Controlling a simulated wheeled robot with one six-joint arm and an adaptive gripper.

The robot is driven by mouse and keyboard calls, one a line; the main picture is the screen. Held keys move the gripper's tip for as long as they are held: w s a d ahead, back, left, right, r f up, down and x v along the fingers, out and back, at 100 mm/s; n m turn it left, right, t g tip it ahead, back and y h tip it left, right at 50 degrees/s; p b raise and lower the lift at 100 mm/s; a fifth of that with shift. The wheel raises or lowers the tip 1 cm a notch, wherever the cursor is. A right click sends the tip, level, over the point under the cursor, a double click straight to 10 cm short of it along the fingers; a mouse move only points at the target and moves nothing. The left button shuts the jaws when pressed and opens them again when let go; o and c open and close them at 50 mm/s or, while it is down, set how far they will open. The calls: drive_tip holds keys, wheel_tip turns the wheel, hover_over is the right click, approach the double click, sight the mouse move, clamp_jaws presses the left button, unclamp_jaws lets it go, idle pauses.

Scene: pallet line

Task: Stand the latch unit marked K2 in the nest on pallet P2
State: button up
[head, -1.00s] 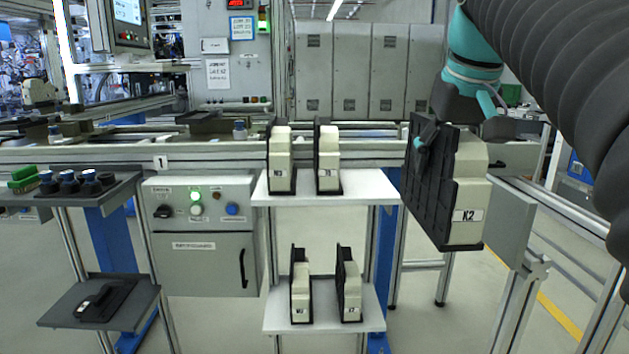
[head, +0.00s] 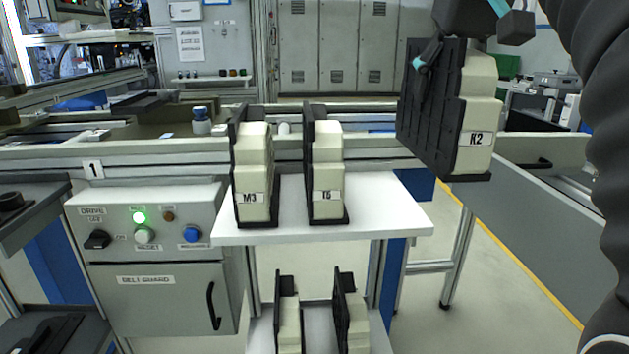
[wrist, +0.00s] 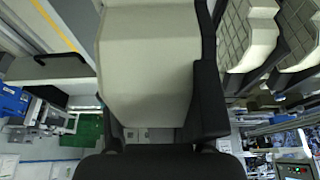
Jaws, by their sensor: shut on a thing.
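The latch unit marked K2 (head: 478,120) is a cream block on a black ribbed back plate. It is held upright in the air at the right of the head view, with its label facing me. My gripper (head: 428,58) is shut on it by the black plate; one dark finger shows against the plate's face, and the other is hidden. In the wrist view the cream body of the unit (wrist: 148,65) fills the middle, close to the camera. I cannot make out pallet P2 or its nest in these frames.
A white upper shelf (head: 385,215) holds units M3 (head: 255,170) and T5 (head: 327,165). A lower shelf (head: 378,340) holds two more units. A conveyor rail (head: 140,150) runs behind. A grey control box (head: 155,265) stands at left. The upper shelf's right end is bare.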

drive_tip(key=w+a+f+b, duration=0.3)
drive_tip(key=w+a+f, duration=0.4)
drive_tip(key=w+f, duration=0.2)
drive_tip(key=shift+x, duration=1)
drive_tip(key=shift+a, duration=0.1)
drive_tip(key=o, duration=1.2)
drive_tip(key=shift+o, duration=0.2)
